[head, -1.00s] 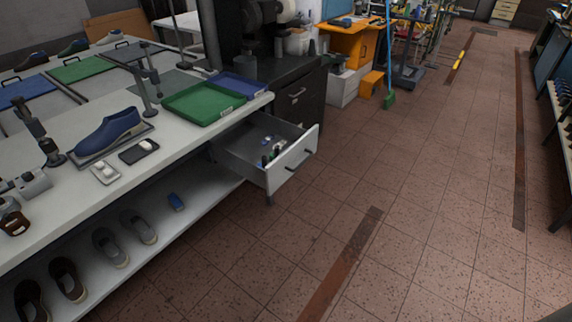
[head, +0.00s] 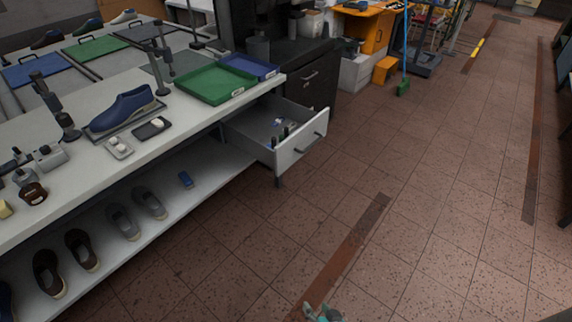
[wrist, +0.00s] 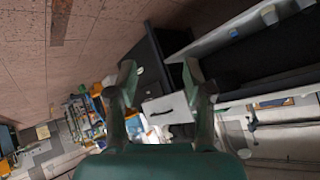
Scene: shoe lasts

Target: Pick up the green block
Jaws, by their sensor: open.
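I cannot make out a green block for certain in either view. An open white drawer (head: 300,150) under the bench end holds several small items (head: 281,134), too small to tell apart. My gripper (wrist: 160,80) is open and empty in the wrist view, its two fingers apart with nothing between them. A teal part of my gripper (head: 321,313) shows at the bottom edge of the head view, over the floor, well apart from the drawer.
The white bench (head: 75,187) carries a blue shoe last (head: 122,107), a green tray (head: 214,84) and a blue tray (head: 250,67). Several shoes and a small blue item (head: 185,180) lie on the shelf below. The tiled floor (head: 430,190) on the right is clear.

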